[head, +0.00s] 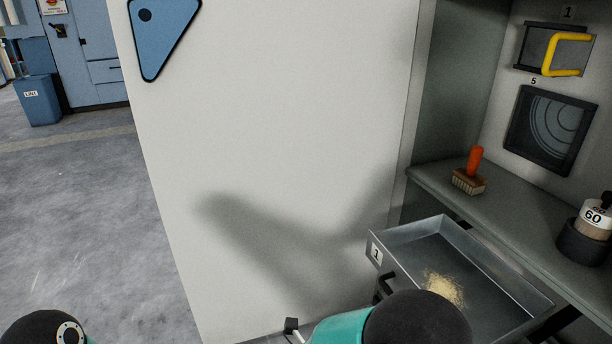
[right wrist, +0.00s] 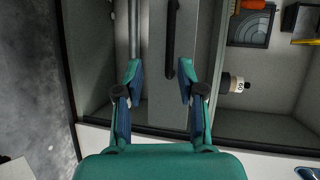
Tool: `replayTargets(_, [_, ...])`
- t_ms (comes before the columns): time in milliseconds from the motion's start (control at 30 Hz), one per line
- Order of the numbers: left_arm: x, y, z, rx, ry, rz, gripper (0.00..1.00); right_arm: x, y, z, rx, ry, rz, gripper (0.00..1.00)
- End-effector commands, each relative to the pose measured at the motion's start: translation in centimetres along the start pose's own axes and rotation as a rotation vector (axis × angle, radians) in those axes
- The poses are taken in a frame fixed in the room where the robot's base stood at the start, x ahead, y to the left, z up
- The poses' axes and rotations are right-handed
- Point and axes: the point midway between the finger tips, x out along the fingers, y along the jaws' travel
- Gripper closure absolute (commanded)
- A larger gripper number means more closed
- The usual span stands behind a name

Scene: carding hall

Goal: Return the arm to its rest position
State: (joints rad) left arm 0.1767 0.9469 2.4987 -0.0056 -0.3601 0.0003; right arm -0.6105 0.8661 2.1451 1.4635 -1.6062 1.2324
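My right gripper (right wrist: 156,78) shows in the right wrist view with its two teal and blue fingers spread apart. Nothing is held between them. Beyond the fingertips is a grey panel with a dark bar handle (right wrist: 171,40); the handle lies near the right-hand finger, and I cannot tell how far off it is. In the head view, a teal and dark part of my right arm covers the bottom centre, in front of an open metal drawer (head: 402,234) marked 1. A dark rounded part of my left arm shows at the bottom left. My left gripper is out of view.
The drawer holds a small tan pile (head: 443,288). A grey shelf (head: 520,232) carries an orange-handled brush (head: 470,172) and a weight marked 60 (head: 594,216). A large pale panel (head: 270,130) fills the middle. Open floor (head: 80,220) and a blue lint bin (head: 38,100) lie left.

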Motion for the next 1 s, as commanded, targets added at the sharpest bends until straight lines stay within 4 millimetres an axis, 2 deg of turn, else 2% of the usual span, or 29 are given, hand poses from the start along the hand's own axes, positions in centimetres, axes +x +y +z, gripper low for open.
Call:
replayTargets(67, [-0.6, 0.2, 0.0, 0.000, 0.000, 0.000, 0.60, 1.5, 1.2, 0.3, -0.096, -0.053, 0.052, 0.61])
replayTargets(167, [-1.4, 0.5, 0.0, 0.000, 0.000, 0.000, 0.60, 3.6, 4.1, 1.0, -0.292, -0.180, 0.155, 0.61])
replayTargets(233, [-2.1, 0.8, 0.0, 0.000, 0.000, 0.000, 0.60, 4.6, 7.1, 1.0, -0.474, -0.310, 0.246, 0.61])
replayTargets(300, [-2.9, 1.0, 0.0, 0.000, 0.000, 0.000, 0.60, 4.8, 10.5, 0.5, -0.675, -0.473, 0.342, 0.61])
replayTargets(367, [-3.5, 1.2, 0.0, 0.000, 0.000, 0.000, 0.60, 4.1, 13.5, -0.6, -0.846, -0.630, 0.419, 0.61])
replayTargets(433, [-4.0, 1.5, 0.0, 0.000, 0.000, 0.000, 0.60, 2.5, 16.5, -2.2, -1.023, -0.823, 0.491, 0.61])
replayTargets(500, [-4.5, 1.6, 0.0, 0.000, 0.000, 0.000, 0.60, 0.4, 18.9, -4.2, -1.169, -1.012, 0.542, 0.61])
replayTargets(600, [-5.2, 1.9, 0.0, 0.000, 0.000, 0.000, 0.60, -2.9, 21.1, -7.5, -1.333, -1.278, 0.586, 0.61])
replayTargets(767, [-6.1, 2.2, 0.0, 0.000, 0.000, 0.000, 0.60, -8.5, 22.6, -13.1, -1.506, -1.698, 0.589, 0.61])
replayTargets(800, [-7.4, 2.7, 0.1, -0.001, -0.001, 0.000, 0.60, -9.3, 21.4, -13.4, -1.524, -1.742, 0.574, 0.61])
replayTargets(1000, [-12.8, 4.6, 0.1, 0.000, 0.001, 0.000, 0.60, -10.3, 15.7, -12.9, -1.523, -1.727, 0.570, 0.61])
